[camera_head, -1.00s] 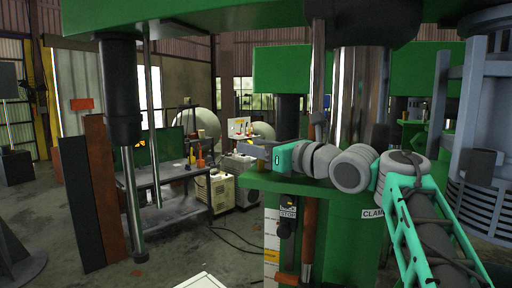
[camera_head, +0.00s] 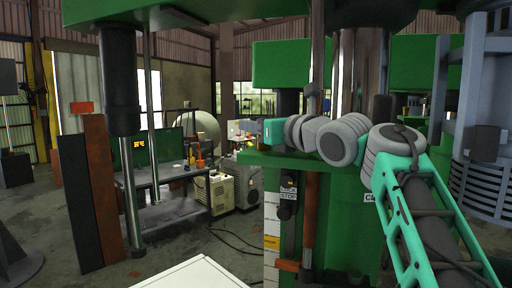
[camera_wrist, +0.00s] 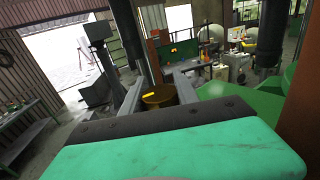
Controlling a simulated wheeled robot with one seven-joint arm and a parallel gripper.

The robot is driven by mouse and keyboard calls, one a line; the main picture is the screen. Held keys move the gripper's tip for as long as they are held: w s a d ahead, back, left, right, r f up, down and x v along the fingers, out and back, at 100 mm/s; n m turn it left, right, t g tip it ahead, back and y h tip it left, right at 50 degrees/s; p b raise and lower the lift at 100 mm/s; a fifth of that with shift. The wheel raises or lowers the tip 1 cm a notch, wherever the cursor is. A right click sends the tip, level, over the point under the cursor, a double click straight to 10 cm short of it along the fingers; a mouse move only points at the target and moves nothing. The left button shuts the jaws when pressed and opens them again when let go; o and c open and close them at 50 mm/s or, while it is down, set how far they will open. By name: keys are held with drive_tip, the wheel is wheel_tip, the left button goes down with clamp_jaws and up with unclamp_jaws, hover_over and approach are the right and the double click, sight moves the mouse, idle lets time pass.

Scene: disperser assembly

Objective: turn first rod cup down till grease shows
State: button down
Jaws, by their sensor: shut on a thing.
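A brass-coloured cup (camera_wrist: 159,96) sits between the two grey fingers of my gripper (camera_wrist: 158,84) in the wrist view. The fingers are shut on it, one on each side. The cup's top is round and looks dark inside; I cannot make out any grease. In the head view, my gripper's teal body (camera_head: 273,131) is above the green machine ledge, left of the polished column. The fingertips and the cup are too small or hidden to tell there.
A green ledge (camera_head: 260,160) lies below my gripper. A reddish-brown upright post (camera_head: 309,215) and a polished column (camera_head: 361,80) stand close by. A dark vertical cylinder (camera_head: 119,80) hangs at left. A workbench (camera_head: 165,182) stands behind. A white surface (camera_head: 200,273) is at the bottom.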

drive_tip(key=f+m+t+h+b, duration=0.1)
drive_tip(key=h+b, duration=0.1)
drive_tip(key=b, duration=0.1)
drive_tip(key=shift+w+d+r+m+t+h+b, duration=0.25)
drive_tip(key=shift+r+m+t+h+b, duration=0.25)
drive_tip(key=shift+m+h, duration=0.3)
drive_tip(key=shift+s, duration=0.1)
drive_tip(key=c, duration=0.9)
unclamp_jaws()
drive_tip(key=b+v, duration=0.3)
drive_tip(key=v, duration=0.4)
drive_tip(key=shift+s+d, duration=0.2)
drive_tip(key=shift+s, duration=0.2)
